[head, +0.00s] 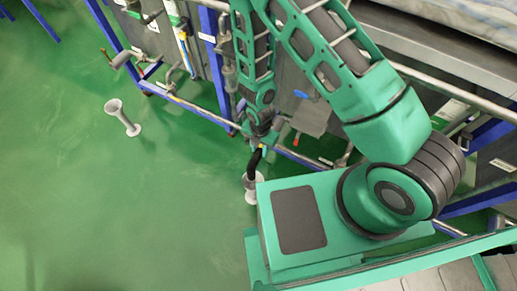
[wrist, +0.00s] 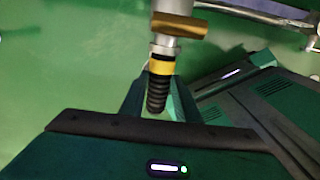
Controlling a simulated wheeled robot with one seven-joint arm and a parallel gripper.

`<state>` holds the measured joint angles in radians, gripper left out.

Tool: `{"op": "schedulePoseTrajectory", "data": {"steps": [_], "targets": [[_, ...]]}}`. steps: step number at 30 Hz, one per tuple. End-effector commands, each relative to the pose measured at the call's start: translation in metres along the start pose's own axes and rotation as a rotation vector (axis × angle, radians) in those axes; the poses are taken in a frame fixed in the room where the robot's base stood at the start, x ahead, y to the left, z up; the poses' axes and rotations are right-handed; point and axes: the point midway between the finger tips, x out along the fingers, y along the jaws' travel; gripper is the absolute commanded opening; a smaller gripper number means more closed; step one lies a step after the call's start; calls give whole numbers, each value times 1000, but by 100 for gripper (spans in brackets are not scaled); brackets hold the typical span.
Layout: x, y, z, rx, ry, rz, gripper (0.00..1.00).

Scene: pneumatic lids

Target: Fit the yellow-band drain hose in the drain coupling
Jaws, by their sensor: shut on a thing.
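My gripper (wrist: 158,98) is shut on the black ribbed drain hose, just behind its yellow band (wrist: 162,68). The hose (head: 254,163) hangs from the gripper in the head view, with its lower end at a grey floor funnel (head: 250,190). In the wrist view, the drain coupling, a metal pipe end with a brass collar (wrist: 179,25), lies straight beyond the yellow band. The hose's dark front end meets or overlaps the coupling's grey mouth; I cannot tell how deep it sits. In the head view my gripper (head: 262,140) is beside the frame's lower pipework, and the coupling is hidden.
Blue frame rails (head: 190,108), pipes and valves run along the machine behind the gripper. In the wrist view a metal pipe (wrist: 265,12) crosses the upper right.

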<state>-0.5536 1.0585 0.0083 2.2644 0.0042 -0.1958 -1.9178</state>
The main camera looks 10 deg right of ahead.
Motion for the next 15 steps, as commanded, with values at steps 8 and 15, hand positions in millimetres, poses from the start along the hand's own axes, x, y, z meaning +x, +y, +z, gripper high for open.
{"op": "schedulePoseTrajectory", "data": {"steps": [8,15], "targets": [[0,0,5,0,0,0,0],[0,0,10,1,0,0,0]]}}
